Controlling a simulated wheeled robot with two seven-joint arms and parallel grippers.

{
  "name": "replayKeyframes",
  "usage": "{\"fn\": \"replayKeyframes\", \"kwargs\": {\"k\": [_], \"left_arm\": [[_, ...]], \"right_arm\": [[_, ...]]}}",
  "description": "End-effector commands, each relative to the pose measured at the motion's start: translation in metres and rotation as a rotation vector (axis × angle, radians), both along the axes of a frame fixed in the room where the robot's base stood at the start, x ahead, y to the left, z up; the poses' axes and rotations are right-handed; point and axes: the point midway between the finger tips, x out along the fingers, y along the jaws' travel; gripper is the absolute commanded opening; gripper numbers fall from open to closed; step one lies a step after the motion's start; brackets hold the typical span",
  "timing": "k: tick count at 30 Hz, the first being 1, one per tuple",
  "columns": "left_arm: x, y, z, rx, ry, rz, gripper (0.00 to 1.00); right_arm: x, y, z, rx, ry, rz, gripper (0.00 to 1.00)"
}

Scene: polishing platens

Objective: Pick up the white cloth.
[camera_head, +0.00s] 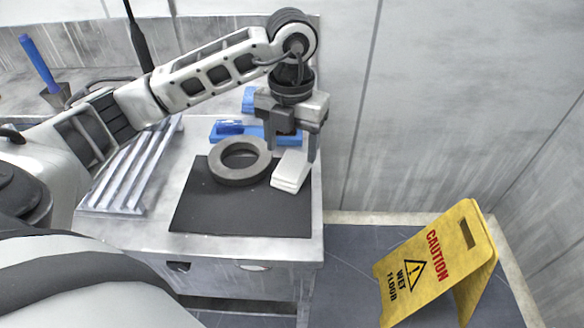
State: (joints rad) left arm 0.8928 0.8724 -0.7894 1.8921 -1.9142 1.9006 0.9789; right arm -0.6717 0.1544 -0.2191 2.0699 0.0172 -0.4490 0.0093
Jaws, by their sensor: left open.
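The white cloth (290,172) is a small folded block on the right part of a black mat (240,215) on the metal table. My left gripper (291,153) points down over the cloth, with its fingers at the cloth's far edge. The fingers are apart and I see nothing held between them. Whether a finger touches the cloth I cannot tell. My right gripper is not in view.
A grey ring (238,176) lies on the mat close left of the cloth. Blue items (228,128) lie behind it, and a slatted metal rack (128,175) stands at left. A yellow caution sign (440,262) stands on the floor at right. The mat's front is clear.

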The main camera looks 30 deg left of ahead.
Motion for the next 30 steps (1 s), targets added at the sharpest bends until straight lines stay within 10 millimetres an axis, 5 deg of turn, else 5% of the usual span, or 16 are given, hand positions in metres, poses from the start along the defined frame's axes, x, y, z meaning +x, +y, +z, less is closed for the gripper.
{"fn": "replayKeyframes", "kwargs": {"k": [7, 16, 21, 30], "left_arm": [[0.001, 0.001, -0.036, -0.001, 0.004, -0.001, 0.62], [0.002, 0.001, -0.043, -0.001, 0.000, -0.002, 0.62], [0.002, 0.001, -0.042, 0.000, 0.000, -0.002, 0.28], [0.002, 0.001, -0.041, -0.001, 0.000, -0.001, 0.24]], "right_arm": [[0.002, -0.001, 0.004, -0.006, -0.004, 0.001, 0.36], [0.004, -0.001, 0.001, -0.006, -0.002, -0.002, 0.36], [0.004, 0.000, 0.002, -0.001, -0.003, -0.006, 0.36], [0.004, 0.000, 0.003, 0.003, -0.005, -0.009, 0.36]]}}
